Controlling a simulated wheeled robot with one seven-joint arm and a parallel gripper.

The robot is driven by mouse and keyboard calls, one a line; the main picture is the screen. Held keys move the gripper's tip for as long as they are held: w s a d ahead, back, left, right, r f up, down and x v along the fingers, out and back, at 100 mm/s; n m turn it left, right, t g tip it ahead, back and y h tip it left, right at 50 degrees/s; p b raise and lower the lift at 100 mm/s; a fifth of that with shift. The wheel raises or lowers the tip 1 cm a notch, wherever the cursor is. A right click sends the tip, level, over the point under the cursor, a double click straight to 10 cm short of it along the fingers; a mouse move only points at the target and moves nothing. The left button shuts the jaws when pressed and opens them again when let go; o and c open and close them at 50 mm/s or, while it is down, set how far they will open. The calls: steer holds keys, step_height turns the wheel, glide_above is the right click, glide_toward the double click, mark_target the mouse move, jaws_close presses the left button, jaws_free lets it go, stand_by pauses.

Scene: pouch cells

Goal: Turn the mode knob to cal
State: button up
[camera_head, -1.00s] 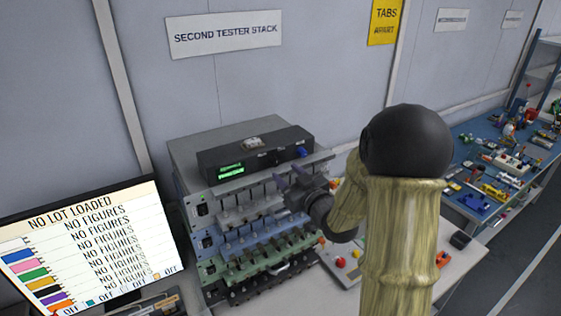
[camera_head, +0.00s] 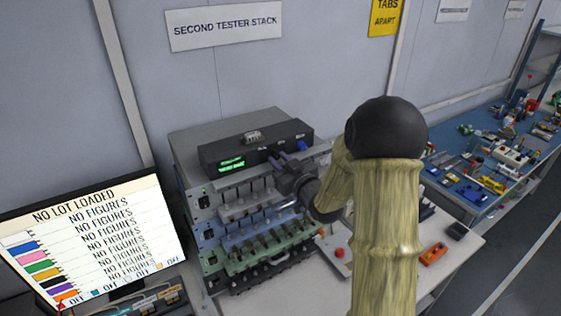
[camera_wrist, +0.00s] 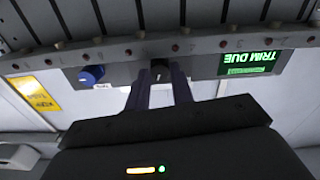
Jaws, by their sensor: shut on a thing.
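The black tester box (camera_head: 255,147) sits on top of the instrument stack, with a lit green display (camera_head: 231,164) at the left of its front. In the upside-down wrist view the display (camera_wrist: 254,63) reads "TRIM DUE". A blue knob (camera_head: 302,147) is at the right end of the front; it also shows in the wrist view (camera_wrist: 91,76). My gripper (camera_head: 277,160) is at the box front, between display and blue knob. In the wrist view my gripper (camera_wrist: 161,82) is shut on a dark knob (camera_wrist: 160,68). The knob's pointer setting and lettering cannot be read.
Rows of tester channels (camera_head: 262,240) with levers and clips lie below the box. A monitor (camera_head: 95,240) reading "NO LOT LOADED" stands at the left. A blue table (camera_head: 455,192) with many small parts is at the right. The wall is close behind the stack.

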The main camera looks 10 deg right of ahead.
steer(key=shift+f+m+b, duration=0.1)
steer(key=shift+m+b, duration=0.6)
steer(key=shift+m, duration=0.1)
steer(key=shift+m+b, duration=0.55)
steer(key=shift+m, duration=0.85)
steer(key=o, duration=1)
